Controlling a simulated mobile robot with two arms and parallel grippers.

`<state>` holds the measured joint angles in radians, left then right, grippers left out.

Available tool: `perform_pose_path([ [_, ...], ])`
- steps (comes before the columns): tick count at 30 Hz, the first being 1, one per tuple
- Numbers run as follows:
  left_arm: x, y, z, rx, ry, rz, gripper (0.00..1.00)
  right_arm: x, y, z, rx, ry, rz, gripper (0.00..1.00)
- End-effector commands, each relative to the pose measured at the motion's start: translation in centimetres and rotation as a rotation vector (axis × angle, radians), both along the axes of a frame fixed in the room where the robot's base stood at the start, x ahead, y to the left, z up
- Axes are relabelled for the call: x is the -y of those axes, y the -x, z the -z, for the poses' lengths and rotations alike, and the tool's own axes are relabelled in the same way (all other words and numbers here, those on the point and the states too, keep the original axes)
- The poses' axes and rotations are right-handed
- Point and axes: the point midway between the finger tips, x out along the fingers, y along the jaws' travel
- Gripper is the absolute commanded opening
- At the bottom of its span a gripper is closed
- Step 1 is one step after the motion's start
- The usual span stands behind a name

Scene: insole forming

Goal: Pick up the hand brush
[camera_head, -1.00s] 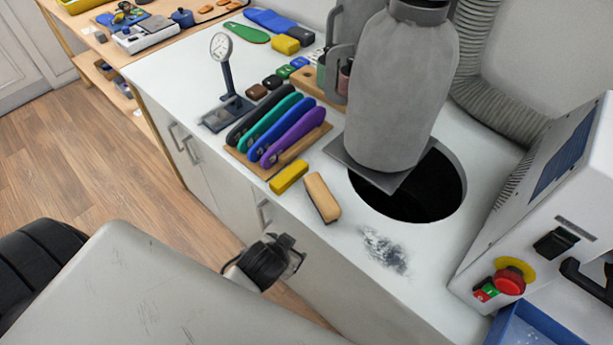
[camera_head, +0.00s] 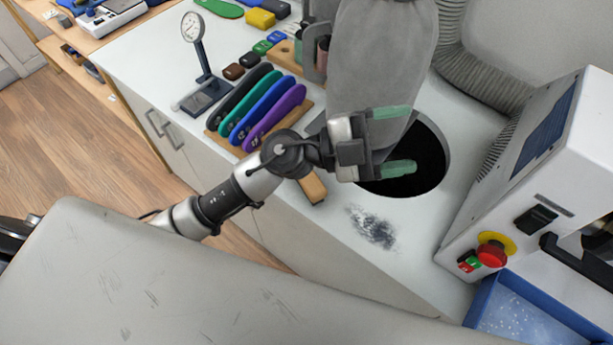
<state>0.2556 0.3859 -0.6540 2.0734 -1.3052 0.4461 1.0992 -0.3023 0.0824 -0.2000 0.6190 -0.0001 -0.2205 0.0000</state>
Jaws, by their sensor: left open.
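The hand brush (camera_head: 314,188), a wooden block with a dark underside, lies on the white worktop near its front edge. My left wrist covers its upper part, so only its near end shows. My left gripper (camera_head: 402,140) is open and empty, with pale green fingertips pointing right. In the picture it is to the right of and above the brush, in front of the round dark hole. The height of the gripper over the worktop is hard to tell. My right gripper is out of view.
Grey dust (camera_head: 372,227) lies right of the brush. The round hole (camera_head: 432,165) is beside a grey bag (camera_head: 380,60). Coloured insoles (camera_head: 262,108) stand in a wooden rack at left. A white machine (camera_head: 520,190) and blue tray (camera_head: 530,315) bound the right.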

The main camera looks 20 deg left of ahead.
Motion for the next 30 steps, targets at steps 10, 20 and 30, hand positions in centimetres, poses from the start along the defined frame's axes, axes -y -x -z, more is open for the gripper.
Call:
perform_pose_path([
  [10,-3.4,-0.5,13.4,-0.072,-1.083,0.369,0.74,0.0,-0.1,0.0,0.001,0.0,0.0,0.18],
  [20,-14.9,-5.2,16.1,-0.356,-1.773,0.135,0.74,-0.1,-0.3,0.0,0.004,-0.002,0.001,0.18],
  [30,-15.8,-5.4,20.1,-0.388,-1.819,0.109,0.74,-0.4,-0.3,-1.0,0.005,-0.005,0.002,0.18],
])
